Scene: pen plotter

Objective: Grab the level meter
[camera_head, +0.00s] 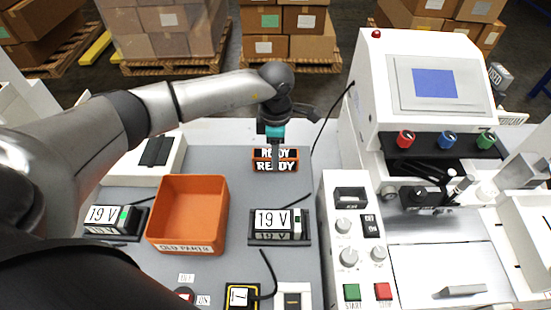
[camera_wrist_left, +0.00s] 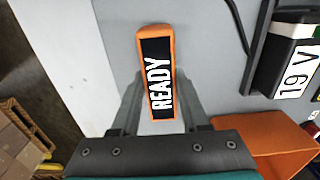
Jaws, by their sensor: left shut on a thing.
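The level meter appears to be the orange-framed block with a black face reading READY (camera_head: 275,165). It stands near the back of the grey work surface. My left gripper (camera_head: 275,148) reaches down onto it from above. In the left wrist view the READY block (camera_wrist_left: 158,75) lies between the two fingers of my left gripper (camera_wrist_left: 158,108), which are shut on it. The finger contact is partly hidden in the head view. My right gripper is not in view.
An orange bin (camera_head: 188,250) sits to the left in front. A 19 V unit (camera_head: 278,222) stands in front of the block, another 19 V unit (camera_head: 105,218) at the left. A white machine with a blue screen (camera_head: 434,83) fills the right side. A black cable runs close by the gripper.

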